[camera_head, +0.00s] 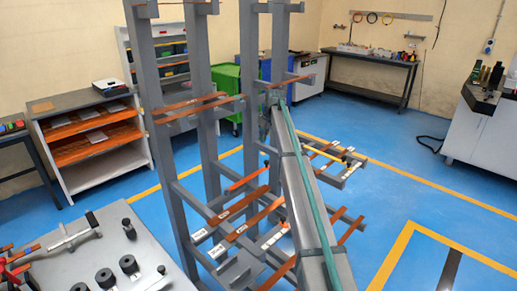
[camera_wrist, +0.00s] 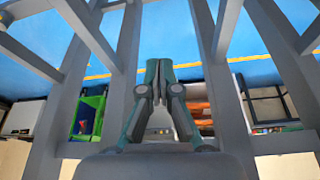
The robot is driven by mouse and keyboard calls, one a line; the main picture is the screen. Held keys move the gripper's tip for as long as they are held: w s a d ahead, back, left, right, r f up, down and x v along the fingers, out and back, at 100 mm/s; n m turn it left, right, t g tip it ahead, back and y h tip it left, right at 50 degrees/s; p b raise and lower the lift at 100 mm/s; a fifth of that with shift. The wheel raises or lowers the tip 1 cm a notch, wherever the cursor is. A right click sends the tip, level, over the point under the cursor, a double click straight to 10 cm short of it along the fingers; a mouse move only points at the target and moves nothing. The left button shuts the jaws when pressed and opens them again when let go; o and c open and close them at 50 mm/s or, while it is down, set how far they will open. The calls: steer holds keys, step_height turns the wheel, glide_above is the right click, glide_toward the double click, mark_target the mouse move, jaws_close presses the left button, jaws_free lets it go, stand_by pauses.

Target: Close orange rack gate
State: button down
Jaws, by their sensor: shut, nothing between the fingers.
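The grey rack (camera_head: 173,150) stands in the middle of the head view, with copper-coloured bars lying across its arms. A short bright orange bar with a dark knob at its end, which looks like the orange gate (camera_head: 247,179), sits at mid height between the posts, angled up to the right. I cannot clearly tell its hinge or how far it is swung. My gripper (camera_wrist: 158,85) shows in the wrist view with its fingers together and empty, between grey uprights. I cannot make out the gripper in the head view, and the orange gate is not clear in the wrist view.
A grey bench (camera_head: 140,257) with black cylinders is at front left. A green bin (camera_head: 227,90) stands behind the rack. Blue floor at right is clear.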

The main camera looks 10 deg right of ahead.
step_height(320, 180, down, 10)
steer(key=p, duration=0.4)
steer(key=shift+s+d+r, duration=0.2)
steer(key=shift+s+d, duration=0.05)
steer(key=shift+s, duration=0.1)
steer(key=shift+d, duration=0.1)
